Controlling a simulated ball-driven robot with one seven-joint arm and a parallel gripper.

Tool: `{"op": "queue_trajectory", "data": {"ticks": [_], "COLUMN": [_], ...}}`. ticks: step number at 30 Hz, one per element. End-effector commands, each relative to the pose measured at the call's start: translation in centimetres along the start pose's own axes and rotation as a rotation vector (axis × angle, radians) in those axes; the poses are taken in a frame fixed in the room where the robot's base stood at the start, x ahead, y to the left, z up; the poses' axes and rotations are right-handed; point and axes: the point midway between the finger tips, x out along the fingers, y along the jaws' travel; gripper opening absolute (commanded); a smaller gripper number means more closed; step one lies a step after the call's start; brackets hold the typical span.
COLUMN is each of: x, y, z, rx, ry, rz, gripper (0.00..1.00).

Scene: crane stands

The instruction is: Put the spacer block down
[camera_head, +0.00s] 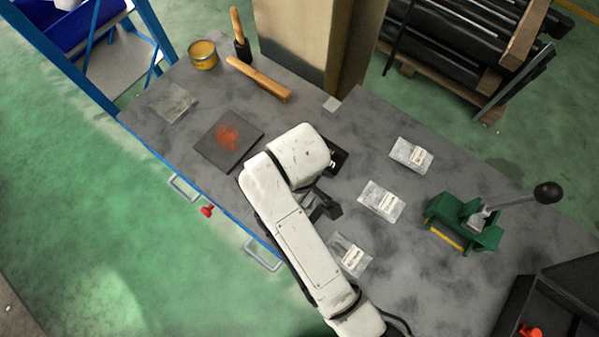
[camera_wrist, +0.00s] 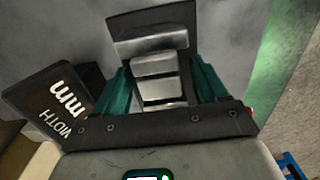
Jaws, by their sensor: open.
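My gripper (camera_head: 317,204) hangs low over the grey workbench (camera_head: 290,225), left of the bagged parts, and my arm hides much of it. In the wrist view my gripper (camera_wrist: 160,82) has a teal finger on each side and is open. A grey stepped metal piece, seemingly the spacer block (camera_wrist: 158,68), shows between the fingers, with a dark flat part beyond it. I cannot tell whether the fingers touch it or whether it rests on the bench. In the head view I cannot make the block out apart from the dark gripper parts.
A dark plate with a rusty patch (camera_head: 229,141) lies to the left. Labelled clear bags (camera_head: 381,201) and a green lever tool (camera_head: 465,223) are to the right. A yellow tin (camera_head: 203,55) and a wooden handle (camera_head: 259,79) are at the back, near a cardboard-coloured column (camera_head: 308,40).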

Motion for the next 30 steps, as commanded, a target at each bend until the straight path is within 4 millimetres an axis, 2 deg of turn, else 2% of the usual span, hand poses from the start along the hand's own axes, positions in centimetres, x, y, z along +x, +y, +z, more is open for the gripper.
{"op": "queue_trajectory", "data": {"ticks": [12, 22, 25, 30], "x": [-3.6, -4.8, -7.4, -9.1], "y": [0.3, -0.3, -0.1, -0.1], "z": [-0.7, -0.1, -0.2, -0.1], "rx": [0.004, 0.000, 0.003, 0.003], "ry": [0.021, 0.001, 0.006, 0.006], "rz": [0.007, -0.007, -0.004, -0.003], "gripper": [0.72, 0.72, 0.72, 0.72]}}
